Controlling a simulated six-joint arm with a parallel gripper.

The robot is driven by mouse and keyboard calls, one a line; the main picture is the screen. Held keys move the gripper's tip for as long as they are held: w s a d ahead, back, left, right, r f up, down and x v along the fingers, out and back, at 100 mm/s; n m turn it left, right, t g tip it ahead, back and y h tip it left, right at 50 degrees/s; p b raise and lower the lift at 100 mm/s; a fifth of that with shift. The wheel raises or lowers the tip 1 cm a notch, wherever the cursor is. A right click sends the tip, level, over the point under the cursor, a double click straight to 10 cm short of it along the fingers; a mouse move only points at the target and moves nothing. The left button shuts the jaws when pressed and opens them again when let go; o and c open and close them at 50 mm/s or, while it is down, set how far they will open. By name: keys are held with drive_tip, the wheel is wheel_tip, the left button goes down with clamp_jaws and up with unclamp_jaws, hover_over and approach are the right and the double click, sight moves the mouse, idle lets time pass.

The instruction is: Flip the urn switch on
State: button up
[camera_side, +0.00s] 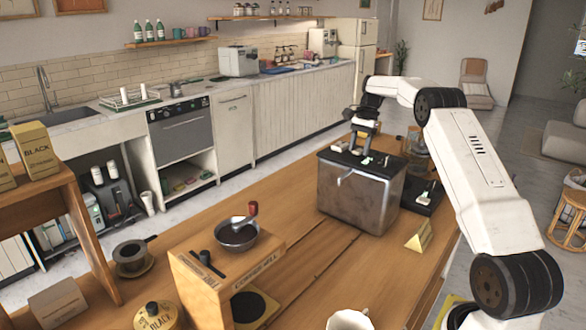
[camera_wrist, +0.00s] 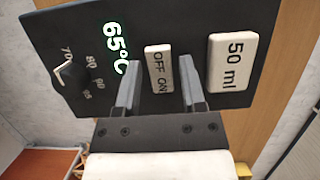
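The urn (camera_side: 362,195) is a brushed metal box with a black top, standing on the wooden counter in the side view. The wrist view shows a black control panel (camera_wrist: 200,24) close up. The small white OFF/ON switch (camera_wrist: 157,68) sits in the middle of this panel, and which way it is set cannot be told. My gripper (camera_wrist: 158,62) is open and empty, with one finger on each side of the switch. Whether the fingers touch the panel or the switch is unclear. In the side view my gripper (camera_side: 363,140) is low over the urn's top.
Left of the switch are a lit 65°C readout (camera_wrist: 115,48) and a dial knob (camera_wrist: 70,75). A white 50 ml button (camera_wrist: 232,62) is close on the right. A yellow wedge (camera_side: 419,238) and the coffee mill (camera_side: 215,275) stand on the counter nearer the camera.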

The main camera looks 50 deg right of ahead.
drive_tip(key=shift+o, duration=0.5)
drive_tip(key=shift+r, duration=0.15)
drive_tip(key=shift+v, duration=3.05)
drive_tip(key=shift+d+r, duration=0.2)
drive_tip(key=shift+r, duration=0.15)
drive_tip(key=shift+r, duration=0.15)
